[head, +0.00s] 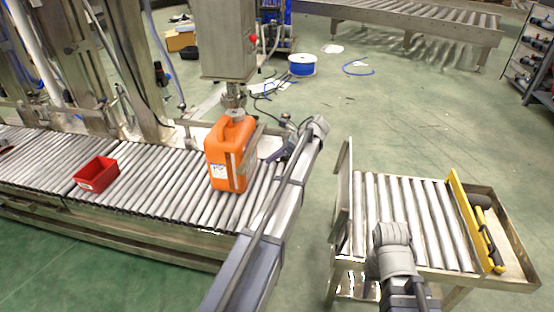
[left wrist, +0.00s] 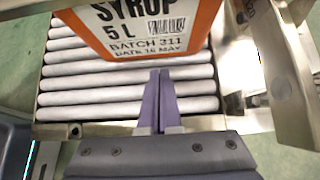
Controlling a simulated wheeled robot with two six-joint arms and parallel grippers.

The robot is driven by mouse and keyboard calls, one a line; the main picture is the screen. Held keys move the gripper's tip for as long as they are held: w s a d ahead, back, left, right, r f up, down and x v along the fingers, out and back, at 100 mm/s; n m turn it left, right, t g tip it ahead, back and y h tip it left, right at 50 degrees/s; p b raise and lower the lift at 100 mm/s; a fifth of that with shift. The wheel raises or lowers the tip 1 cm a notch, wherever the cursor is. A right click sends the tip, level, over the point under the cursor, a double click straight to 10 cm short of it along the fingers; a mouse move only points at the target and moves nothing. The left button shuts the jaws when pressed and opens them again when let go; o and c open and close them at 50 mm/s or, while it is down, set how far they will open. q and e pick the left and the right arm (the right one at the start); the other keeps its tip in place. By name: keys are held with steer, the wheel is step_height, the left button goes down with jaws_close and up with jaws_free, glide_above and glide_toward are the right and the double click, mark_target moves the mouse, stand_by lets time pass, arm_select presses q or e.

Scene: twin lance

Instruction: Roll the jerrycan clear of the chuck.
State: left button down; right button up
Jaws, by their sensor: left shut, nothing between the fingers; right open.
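The orange jerrycan (head: 228,160) stands upright on the roller conveyor (head: 150,170), close to its right end. The metal capping chuck (head: 234,97) is directly above its cap; I cannot tell whether they touch. My left gripper (head: 276,154) is to the right of the jerrycan. In the left wrist view the fingers of my left gripper (left wrist: 158,98) are shut and empty, pointing at the jerrycan's lower label (left wrist: 145,30), just short of it or touching. My right arm reaches over the separate roller stand (head: 410,205) at right; its fingertips are hidden.
A red bin (head: 97,174) sits on the conveyor at left.

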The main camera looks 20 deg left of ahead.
mark_target(253, 162)
arm_select(q)
steer(key=shift+s+a+f, duration=0.1)
steer(key=shift+a+f, duration=0.25)
steer(key=shift+f, duration=0.15)
steer(key=shift+s+a+r, duration=0.1)
steer(key=shift+s+a, duration=0.05)
steer(key=shift+a, duration=0.4)
steer(key=shift+s+a+r, duration=0.1)
steer(key=shift+a, duration=0.4)
steer(key=shift+s+a, duration=0.2)
steer(key=shift+a, duration=0.65)
